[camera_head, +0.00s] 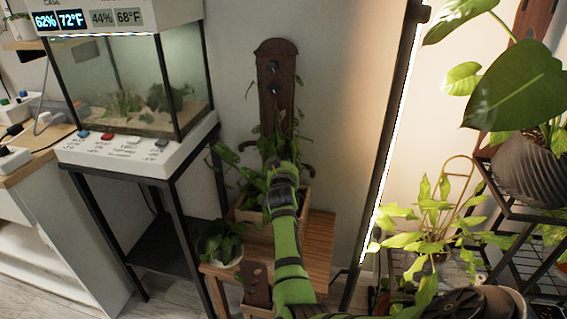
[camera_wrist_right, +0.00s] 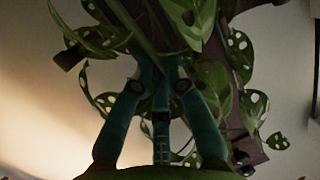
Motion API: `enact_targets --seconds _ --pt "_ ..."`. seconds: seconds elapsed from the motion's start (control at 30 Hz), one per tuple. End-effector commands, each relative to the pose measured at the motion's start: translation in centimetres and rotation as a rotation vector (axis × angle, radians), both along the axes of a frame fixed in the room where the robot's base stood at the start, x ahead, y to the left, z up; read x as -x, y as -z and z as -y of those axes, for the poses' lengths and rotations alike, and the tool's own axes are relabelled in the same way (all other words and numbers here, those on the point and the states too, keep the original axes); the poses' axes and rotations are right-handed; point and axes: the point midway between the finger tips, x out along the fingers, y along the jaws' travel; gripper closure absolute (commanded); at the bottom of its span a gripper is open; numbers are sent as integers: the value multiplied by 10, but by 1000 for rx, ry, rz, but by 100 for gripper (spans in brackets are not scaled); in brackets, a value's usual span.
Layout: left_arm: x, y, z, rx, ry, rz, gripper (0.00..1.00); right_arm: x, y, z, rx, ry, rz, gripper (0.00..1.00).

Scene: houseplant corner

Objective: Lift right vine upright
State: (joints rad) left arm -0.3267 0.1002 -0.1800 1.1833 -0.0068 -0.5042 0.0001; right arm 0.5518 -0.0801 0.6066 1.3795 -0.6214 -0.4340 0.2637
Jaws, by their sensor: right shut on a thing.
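The vine (camera_head: 250,185) grows from a wooden planter box (camera_head: 304,197) in front of a dark brown wooden trellis board (camera_head: 276,85) with dark knobs. My right gripper (camera_head: 284,172) reaches up to the vine, and its fingertips are partly hidden among the leaves. In the right wrist view, holed leaves (camera_wrist_right: 198,22) and green stems surround the gripper's green fingers (camera_wrist_right: 160,75). The fingers close around a stem, though the exact contact is hidden by foliage. Part of the board (camera_wrist_right: 240,50) shows behind the leaves. My left gripper is in neither view.
A glass terrarium (camera_head: 130,85) stands on a white control base (camera_head: 140,150) at left. A small potted plant (camera_head: 221,245) sits on the wooden stand (camera_head: 318,250). A tall dark post (camera_head: 385,150) and shelves of plants (camera_head: 435,215) bound the right side.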

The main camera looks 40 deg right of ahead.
Motion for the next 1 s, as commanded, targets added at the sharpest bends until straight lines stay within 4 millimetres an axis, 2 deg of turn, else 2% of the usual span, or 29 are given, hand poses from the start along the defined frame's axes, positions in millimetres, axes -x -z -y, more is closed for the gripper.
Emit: enact_targets --seconds 0.07,0.1,0.17,0.57,1.0 --pt "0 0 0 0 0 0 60 0 -1 0 0 0 3 100" --pt "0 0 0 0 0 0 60 0 -1 0 0 0 3 81" --pt "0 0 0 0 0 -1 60 0 -1 0 0 0 3 59" --pt "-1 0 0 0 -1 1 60 2 -1 -2 -1 0 1 59" --pt "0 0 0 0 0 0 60 46 -12 -38 -2 0 1 59"
